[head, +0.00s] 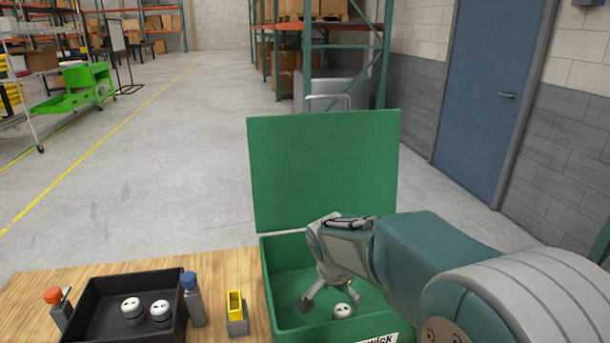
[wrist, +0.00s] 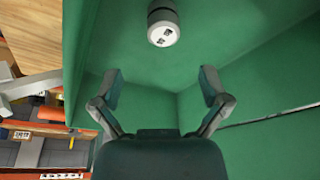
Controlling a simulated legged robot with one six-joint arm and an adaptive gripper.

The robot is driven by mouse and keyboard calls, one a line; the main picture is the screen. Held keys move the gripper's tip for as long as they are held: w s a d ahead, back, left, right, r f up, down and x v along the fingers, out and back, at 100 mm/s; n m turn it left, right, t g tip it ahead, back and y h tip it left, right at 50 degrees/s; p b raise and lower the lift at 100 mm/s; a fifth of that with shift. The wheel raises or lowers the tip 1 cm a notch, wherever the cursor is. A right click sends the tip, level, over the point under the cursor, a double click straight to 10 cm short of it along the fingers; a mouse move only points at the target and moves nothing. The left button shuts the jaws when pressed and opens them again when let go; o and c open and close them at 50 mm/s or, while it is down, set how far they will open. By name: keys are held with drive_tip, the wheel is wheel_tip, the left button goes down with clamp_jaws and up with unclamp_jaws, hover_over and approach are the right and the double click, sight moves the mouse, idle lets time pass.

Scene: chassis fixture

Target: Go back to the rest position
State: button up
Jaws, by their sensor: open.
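My gripper (head: 318,298) reaches into the green box (head: 275,300) on the table. In the wrist view my gripper (wrist: 160,88) has its two fingers spread wide apart with nothing between them. A white cylinder with dark marks on its face (head: 342,310) lies in the box near the gripper. In the wrist view the cylinder (wrist: 163,30) shows beyond the fingertips, apart from them. My arm hides part of the box's right side. The box's green lid (head: 320,165) stands open at the back.
A black tray (head: 100,297) with white cylinders stands on the wooden table (head: 30,283) at left. A blue-topped item (head: 193,305), a yellow-and-grey holder (head: 236,318) and a red-topped item (head: 55,308) stand nearby. Open floor lies behind the table; a blue door is at right.

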drive_tip(key=s+d+r+n+t, duration=0.1)
drive_tip(key=s+d+r+n, duration=0.1)
drive_tip(key=s, duration=0.5)
drive_tip(key=s+d+r+n+t+y, duration=0.1)
drive_tip(key=s+r+n, duration=0.3)
drive_tip(key=s, duration=0.4)
drive_tip(key=s+d+r+n+t+y, duration=0.1)
drive_tip(key=s+d+r+n, duration=0.1)
drive_tip(key=s, duration=0.6)
drive_tip(key=shift+d+r+n, duration=0.4)
drive_tip(key=shift+d+r, duration=0.2)
drive_tip(key=shift+r, duration=0.3)
